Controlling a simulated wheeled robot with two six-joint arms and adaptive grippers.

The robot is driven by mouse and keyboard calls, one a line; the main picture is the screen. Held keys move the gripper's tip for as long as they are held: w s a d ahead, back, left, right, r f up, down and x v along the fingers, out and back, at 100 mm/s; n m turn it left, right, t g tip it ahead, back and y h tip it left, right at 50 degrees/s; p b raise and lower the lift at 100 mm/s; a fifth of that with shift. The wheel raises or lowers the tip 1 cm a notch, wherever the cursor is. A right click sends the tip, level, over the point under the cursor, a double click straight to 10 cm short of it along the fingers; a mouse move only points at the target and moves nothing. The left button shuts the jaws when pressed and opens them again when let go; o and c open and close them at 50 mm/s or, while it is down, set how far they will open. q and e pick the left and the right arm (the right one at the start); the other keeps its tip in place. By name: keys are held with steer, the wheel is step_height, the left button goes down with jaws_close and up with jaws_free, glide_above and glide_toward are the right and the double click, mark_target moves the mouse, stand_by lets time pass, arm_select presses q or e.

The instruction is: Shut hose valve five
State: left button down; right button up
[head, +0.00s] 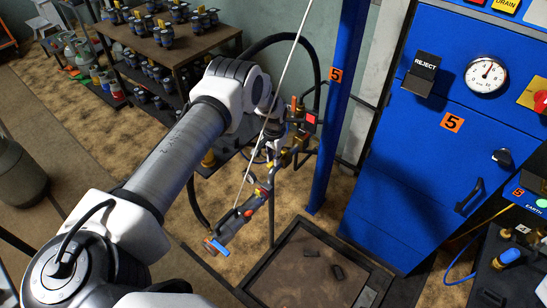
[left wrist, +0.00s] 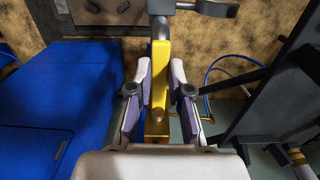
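In the left wrist view a yellow bar-like lever (left wrist: 160,75) stands between the two fingers of my left gripper (left wrist: 160,80). The fingers have purple pads, one on each side of the lever, with visible gaps lower down; contact at the tips is unclear. In the head view my left gripper (head: 279,140) is at the brass fittings (head: 298,143) beside the blue post (head: 340,110), which bears an orange 5 label (head: 335,75). My arm and wrist partly hide the valve there. My right gripper is in neither view.
A blue cabinet (head: 400,180) with a gauge (head: 487,75) and another 5 label (head: 452,122) stands at right. A hose nozzle (head: 235,225) hangs below the fittings. A dark-framed tray (head: 300,262) lies on the floor. A wooden bench (head: 185,45) stands behind my arm.

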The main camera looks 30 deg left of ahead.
arm_select(q)
steer(key=shift+d+f+n, duration=0.1)
steer(key=shift+n, duration=0.2)
steer(key=d+n+b, duration=0.1)
steer(key=n, duration=0.1)
steer(key=d+n+b, duration=0.1)
steer(key=n+b, duration=0.1)
steer(key=w+d+n+b, duration=0.1)
steer(key=n, duration=0.1)
steer(key=shift+d+f, duration=0.1)
steer(key=shift+d, duration=0.25)
steer(key=shift+w+d+n+b, duration=0.5)
steer(key=shift+w+n+b, duration=0.35)
steer(key=shift+n+b, duration=0.8)
steer(key=shift+w+d+n+b, duration=0.55)
steer(key=shift+w+n+b, duration=0.35)
steer(key=shift+n, duration=1.3)
steer(key=shift+w+d+n+b, duration=0.5)
steer(key=shift+w+n+b, duration=0.25)
steer(key=shift+n+b, duration=0.95)
steer(key=shift+r+n+p, duration=0.2)
steer(key=shift+n+p, duration=0.1)
steer(key=shift+n, duration=0.05)
steer(key=c, duration=1.1)
jaws_free()
